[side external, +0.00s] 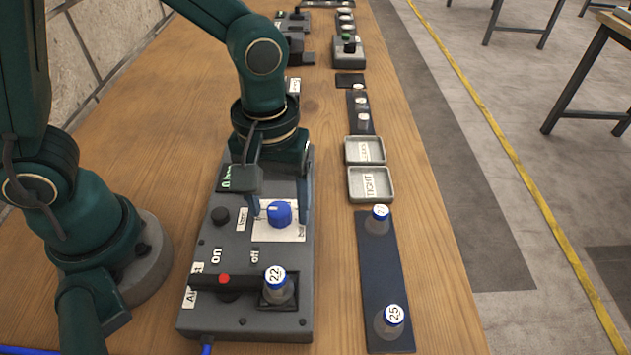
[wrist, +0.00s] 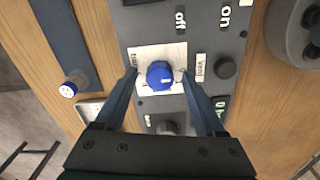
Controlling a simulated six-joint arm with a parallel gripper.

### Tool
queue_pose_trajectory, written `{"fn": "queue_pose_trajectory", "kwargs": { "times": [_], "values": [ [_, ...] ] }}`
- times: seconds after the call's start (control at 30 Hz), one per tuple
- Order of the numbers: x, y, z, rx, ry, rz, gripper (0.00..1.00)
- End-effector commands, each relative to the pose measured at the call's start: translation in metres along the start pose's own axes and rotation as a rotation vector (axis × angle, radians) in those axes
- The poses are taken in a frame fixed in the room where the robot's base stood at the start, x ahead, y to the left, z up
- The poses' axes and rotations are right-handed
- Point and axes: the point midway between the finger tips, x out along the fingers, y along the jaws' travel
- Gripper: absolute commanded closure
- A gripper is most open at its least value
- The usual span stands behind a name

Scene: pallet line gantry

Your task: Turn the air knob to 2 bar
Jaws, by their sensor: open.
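The blue air knob (side external: 280,213) sits on a white plate (side external: 292,234) on the grey panel box (side external: 205,310). It also shows in the wrist view (wrist: 159,75), with a small white mark on it. My gripper (wrist: 159,80) is open, with one finger on each side of the knob. Whether the fingers touch the knob I cannot tell. In the side view my gripper (side external: 279,206) comes down over the knob from above. A small display (side external: 228,179) with green digits starting with 0 is partly hidden by my gripper.
A black lever (side external: 205,281) with a red dot and a bottle marked 22 (side external: 276,287) are at the panel's near end. A black button (side external: 220,216) is left of the knob. A dark strip (side external: 384,270) with two bottles and a TIGHT tray (side external: 388,196) lie to the right.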

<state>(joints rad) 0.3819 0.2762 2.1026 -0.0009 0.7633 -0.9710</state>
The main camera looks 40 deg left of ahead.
Motion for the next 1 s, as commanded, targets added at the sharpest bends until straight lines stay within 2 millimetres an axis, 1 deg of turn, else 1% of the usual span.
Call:
{"fn": "queue_pose_trajectory", "kwargs": {
  "times": [0.17,0.27,0.3,0.37,0.67,0.87,1.0],
  "values": [
    [0.0,0.0,-0.0001,0.0,0.0,0.0,0.28],
    [-0.0001,0.0,-0.0001,0.0,0.0,0.0,0.63],
    [-0.0001,0.0,-0.0001,0.0,0.0,0.001,0.78],
    [-0.0002,0.0,-0.0001,0.0,0.0,0.0,1.0],
    [-0.0003,0.0,-0.0002,0.023,0.001,0.0,1.0],
    [-0.0003,0.0,-0.0002,0.113,0.001,0.0,1.0],
    [-0.0002,0.0,-0.0003,0.217,0.001,0.0,1.0]
  ]
}}
